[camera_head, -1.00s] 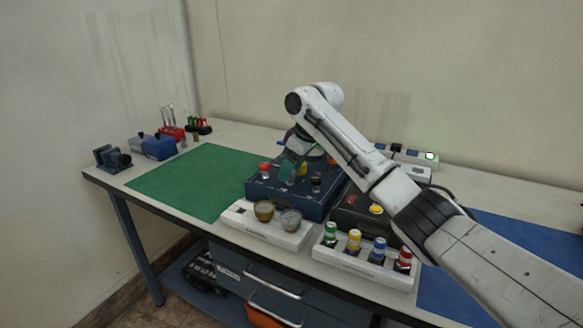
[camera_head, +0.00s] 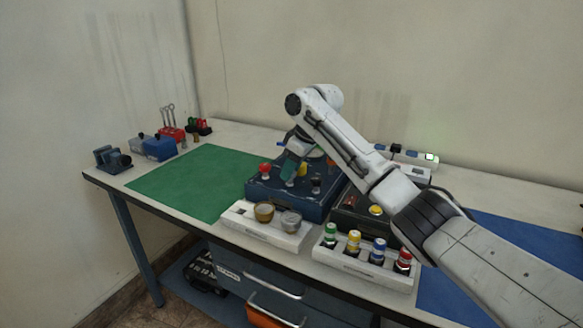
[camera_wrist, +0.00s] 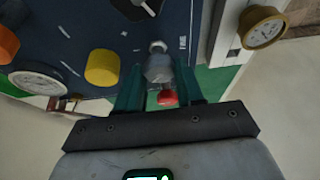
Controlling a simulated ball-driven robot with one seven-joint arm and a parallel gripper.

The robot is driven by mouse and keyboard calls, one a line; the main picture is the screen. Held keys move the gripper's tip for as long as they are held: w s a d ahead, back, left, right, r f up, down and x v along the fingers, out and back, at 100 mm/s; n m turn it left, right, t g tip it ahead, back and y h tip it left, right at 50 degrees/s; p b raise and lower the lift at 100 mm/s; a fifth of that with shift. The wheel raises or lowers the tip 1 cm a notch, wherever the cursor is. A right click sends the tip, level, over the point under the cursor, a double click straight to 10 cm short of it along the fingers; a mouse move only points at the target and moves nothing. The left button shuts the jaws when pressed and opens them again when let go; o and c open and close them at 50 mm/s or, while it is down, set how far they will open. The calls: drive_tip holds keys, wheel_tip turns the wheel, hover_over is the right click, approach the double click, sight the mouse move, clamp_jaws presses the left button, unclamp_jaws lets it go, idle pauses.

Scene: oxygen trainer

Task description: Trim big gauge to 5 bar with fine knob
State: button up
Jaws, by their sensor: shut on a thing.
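The dark blue trainer panel (camera_head: 318,203) stands on the bench under my arm. In the wrist view, the grey fine knob (camera_wrist: 158,68) sits beside a "FINE" label, with a silver round part just above it. My gripper (camera_wrist: 158,82) has its teal fingers on both sides of this knob and is shut on it. A red knob (camera_wrist: 167,97) shows between the fingers, below the grey knob; it also shows in the head view (camera_head: 265,168). The big gauge (camera_wrist: 38,81) is a white dial at the left of the wrist view, partly seen; its reading is not legible.
A yellow knob (camera_wrist: 102,67) and an orange knob (camera_wrist: 7,44) are close by on the panel. A white tray with two small gauges (camera_head: 264,212) and a rack of coloured bottles (camera_head: 354,241) stand in front. The green mat (camera_head: 185,183) is clear.

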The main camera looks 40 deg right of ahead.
drive_tip(key=shift+r+n+p, duration=0.25)
drive_tip(key=shift+n+p, duration=0.25)
drive_tip(key=shift+p, duration=0.45)
drive_tip(key=shift+f+n+y+p, duration=0.25)
drive_tip(key=shift+n+y+p, duration=0.05)
drive_tip(key=shift+n+p, duration=0.2)
drive_tip(key=o, duration=1)
drive_tip(key=shift+o, duration=0.2)
drive_tip(key=v, duration=1)
drive_tip(key=shift+d+r, duration=0.15)
drive_tip(key=shift+r, duration=0.2)
